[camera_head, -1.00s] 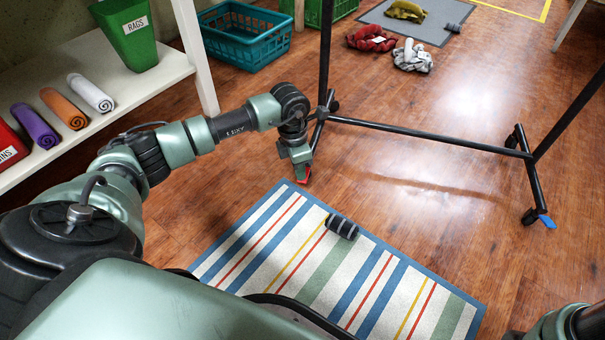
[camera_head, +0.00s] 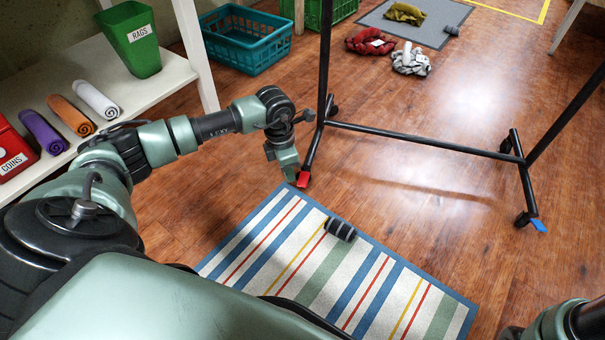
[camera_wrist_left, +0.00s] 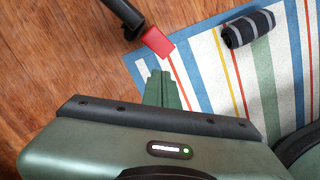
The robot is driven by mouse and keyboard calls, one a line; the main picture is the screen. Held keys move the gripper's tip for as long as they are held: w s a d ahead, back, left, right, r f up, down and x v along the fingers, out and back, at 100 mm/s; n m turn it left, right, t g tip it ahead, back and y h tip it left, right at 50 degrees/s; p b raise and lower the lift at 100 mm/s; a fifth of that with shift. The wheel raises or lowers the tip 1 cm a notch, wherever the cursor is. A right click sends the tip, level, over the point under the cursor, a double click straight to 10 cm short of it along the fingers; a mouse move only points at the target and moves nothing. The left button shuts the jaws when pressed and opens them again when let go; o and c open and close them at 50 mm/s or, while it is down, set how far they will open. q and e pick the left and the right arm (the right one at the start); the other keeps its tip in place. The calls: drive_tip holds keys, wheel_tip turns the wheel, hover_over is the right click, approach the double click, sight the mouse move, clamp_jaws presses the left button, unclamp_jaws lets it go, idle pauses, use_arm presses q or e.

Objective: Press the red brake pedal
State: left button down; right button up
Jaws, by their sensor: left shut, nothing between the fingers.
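The red brake pedal (camera_head: 303,179) is a small flat tab on the near left caster of the black rolling rack. It lies at the far corner of the striped mat. In the left wrist view the red pedal (camera_wrist_left: 158,42) is just beyond my fingertips. My left gripper (camera_head: 290,177) is shut and empty, pointing down just left of the pedal. In the left wrist view its fingers (camera_wrist_left: 161,74) show over the mat, with a small apparent gap to the pedal. I cannot tell its exact height. My right gripper is out of view.
The black rack (camera_head: 420,141) stands on casters, with a blue pedal (camera_head: 539,226) on the right one. A rolled striped cloth (camera_head: 340,229) lies on the striped mat (camera_head: 318,285). A white shelf (camera_head: 140,95) borders the left. Open wood floor lies between the rack posts.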

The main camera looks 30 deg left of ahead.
use_arm(q)
wheel_tip(320, 180, up, 6)
drive_tip(key=p, duration=0.3)
drive_tip(key=shift+s+a+r+p, duration=0.15)
drive_tip(key=shift+s+a+p, duration=0.1)
drive_tip(key=shift+p, duration=0.15)
